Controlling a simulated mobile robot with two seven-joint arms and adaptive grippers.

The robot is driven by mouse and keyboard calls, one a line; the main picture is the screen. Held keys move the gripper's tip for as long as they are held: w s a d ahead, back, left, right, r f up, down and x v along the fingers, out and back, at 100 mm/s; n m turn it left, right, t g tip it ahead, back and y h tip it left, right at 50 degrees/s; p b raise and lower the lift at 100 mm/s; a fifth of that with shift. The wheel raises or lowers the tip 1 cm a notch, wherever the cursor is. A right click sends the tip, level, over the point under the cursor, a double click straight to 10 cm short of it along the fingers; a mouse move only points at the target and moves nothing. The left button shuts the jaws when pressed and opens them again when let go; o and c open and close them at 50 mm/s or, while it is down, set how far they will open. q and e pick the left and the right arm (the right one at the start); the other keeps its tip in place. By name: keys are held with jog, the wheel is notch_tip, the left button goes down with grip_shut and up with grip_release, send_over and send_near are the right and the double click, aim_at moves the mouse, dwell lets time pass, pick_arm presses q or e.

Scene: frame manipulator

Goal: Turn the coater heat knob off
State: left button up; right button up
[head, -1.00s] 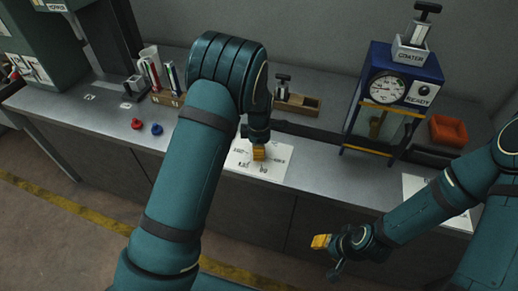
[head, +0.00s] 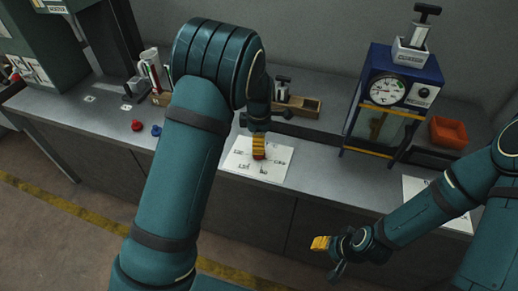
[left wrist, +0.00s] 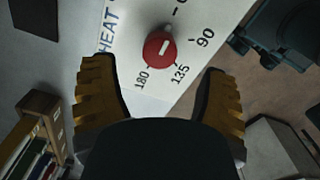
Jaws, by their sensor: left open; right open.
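The heat knob (left wrist: 160,50) is round and red with a short white mark. It sits on a white panel (left wrist: 128,35) printed HEAT, 180, 135 and 90. In the head view the panel (head: 276,160) lies on the bench front, and a bit of the red knob (head: 259,157) shows under my left fingers. My left gripper (head: 259,146) is open above the panel. In the left wrist view its yellow fingers (left wrist: 162,100) stand apart, with the knob between their lines but beyond the tips. Contact is not visible. My right gripper (head: 322,243) hangs away from the bench; its jaw gap is hard to see.
The blue coater (head: 432,69) with a white gauge stands at the back right, beside an orange tray (head: 449,130). A red piece (head: 137,125) and a blue piece (head: 156,130) lie at left. A wooden holder (head: 306,105) stands behind my left gripper.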

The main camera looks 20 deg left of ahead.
pick_arm(q)
notch_tip(320, 180, up, 7)
jog(key=shift+f, duration=0.2)
jog(key=shift+s+f, duration=0.1)
dwell(0.5)
